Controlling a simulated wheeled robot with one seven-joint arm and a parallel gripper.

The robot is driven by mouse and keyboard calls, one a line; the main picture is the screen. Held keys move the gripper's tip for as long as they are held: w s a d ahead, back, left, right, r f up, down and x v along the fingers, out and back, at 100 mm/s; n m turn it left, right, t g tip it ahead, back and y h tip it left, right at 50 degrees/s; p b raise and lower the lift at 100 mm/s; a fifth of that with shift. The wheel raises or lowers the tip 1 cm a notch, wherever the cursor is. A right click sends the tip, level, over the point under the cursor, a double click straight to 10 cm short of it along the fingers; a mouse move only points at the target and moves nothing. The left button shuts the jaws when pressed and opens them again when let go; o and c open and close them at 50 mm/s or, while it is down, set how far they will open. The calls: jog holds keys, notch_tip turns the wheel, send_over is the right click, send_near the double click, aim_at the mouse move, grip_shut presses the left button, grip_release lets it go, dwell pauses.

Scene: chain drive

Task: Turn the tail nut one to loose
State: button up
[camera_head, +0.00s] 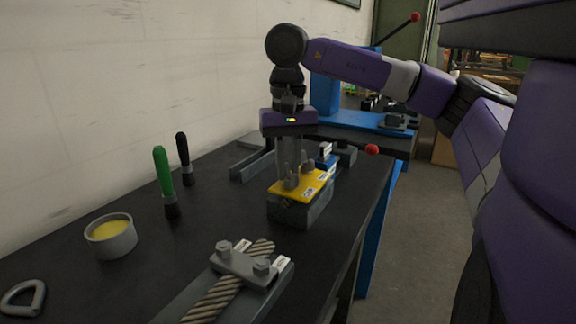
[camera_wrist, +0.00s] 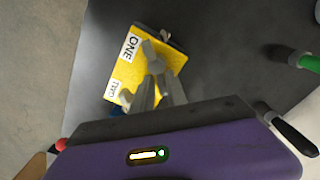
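A grey block with a yellow top plate (camera_head: 309,186) stands on the dark bench below my gripper (camera_head: 291,176). The plate also shows in the wrist view (camera_wrist: 173,64), with white labels reading ONE and TWO. The grey tail nut one (camera_wrist: 149,47) is beside the ONE label. The tail nut two (camera_wrist: 125,97) is beside the TWO label, partly hidden by my gripper. My gripper points down, its fingertips (camera_wrist: 156,70) close together at tail nut one. I cannot tell whether they touch it or are closed on it.
A clamp with two bolts over a rope (camera_head: 215,298) lies in front of the block. Green (camera_head: 163,176) and black (camera_head: 184,158) handled tools stand at left, near a cup of yellow stuff (camera_head: 112,240) and a shackle (camera_head: 24,296). A red-knobbed lever (camera_head: 371,149) is right behind the block.

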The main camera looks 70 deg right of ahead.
aim_at(287, 165)
jog(key=shift+o, duration=0.6)
jog(key=shift+a+f, duration=0.15)
jog(key=shift+a, duration=0.15)
jog(key=shift+d, duration=0.1)
jog(key=shift+r, duration=0.3)
jog(key=shift+d+r, duration=0.1)
jog(key=shift+r, duration=0.2)
notch_tip(287, 165, up, 7)
jog(key=shift+f+p, duration=0.1)
jog(key=shift+p, duration=0.6)
